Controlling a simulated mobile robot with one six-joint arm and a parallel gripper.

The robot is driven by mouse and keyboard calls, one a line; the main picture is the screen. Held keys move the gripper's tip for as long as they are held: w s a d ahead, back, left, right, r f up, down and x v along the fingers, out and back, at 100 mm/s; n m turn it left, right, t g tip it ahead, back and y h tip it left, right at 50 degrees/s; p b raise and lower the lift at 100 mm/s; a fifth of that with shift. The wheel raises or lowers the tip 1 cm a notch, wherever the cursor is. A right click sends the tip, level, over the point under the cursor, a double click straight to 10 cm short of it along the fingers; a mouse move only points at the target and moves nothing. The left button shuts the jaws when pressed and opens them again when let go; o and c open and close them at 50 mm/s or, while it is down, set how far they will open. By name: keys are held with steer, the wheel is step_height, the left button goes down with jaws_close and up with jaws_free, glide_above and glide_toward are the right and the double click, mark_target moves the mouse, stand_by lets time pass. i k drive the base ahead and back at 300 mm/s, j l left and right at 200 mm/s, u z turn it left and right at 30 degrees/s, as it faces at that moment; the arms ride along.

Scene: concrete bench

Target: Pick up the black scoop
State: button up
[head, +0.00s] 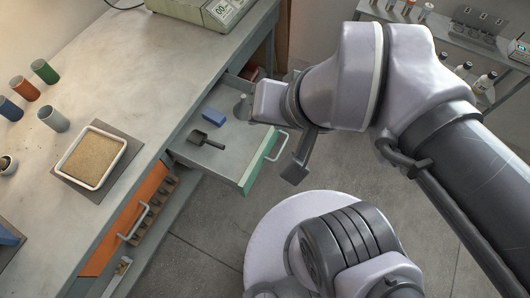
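The black scoop (205,141) lies in the open drawer (232,153) of the bench, toward its left side. Its pan is at the left and its handle points right. It looks free of other things. My gripper (295,172) hangs to the right of the drawer's green front, apart from the scoop. Only a dark finger part shows clearly, so its opening cannot be judged. I see nothing held in it.
A blue block (214,118) lies behind the scoop; a greyish object (242,106) is farther back, partly hidden by my arm. The drawer has a raised handle (277,147). The concrete bench (125,75) bears a sand tray (67,164), several coloured cylinders (44,71) and a scale (205,10).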

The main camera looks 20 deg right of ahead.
mark_target(198, 137)
steer(key=u, duration=1.55)
steer(key=z, duration=0.9)
steer(key=i+j+z, duration=0.15)
steer(key=j, duration=0.2)
steer(key=i+j+z, duration=0.15)
steer(key=j, duration=0.15)
steer(key=j+z, duration=0.1)
steer(key=j, duration=0.25)
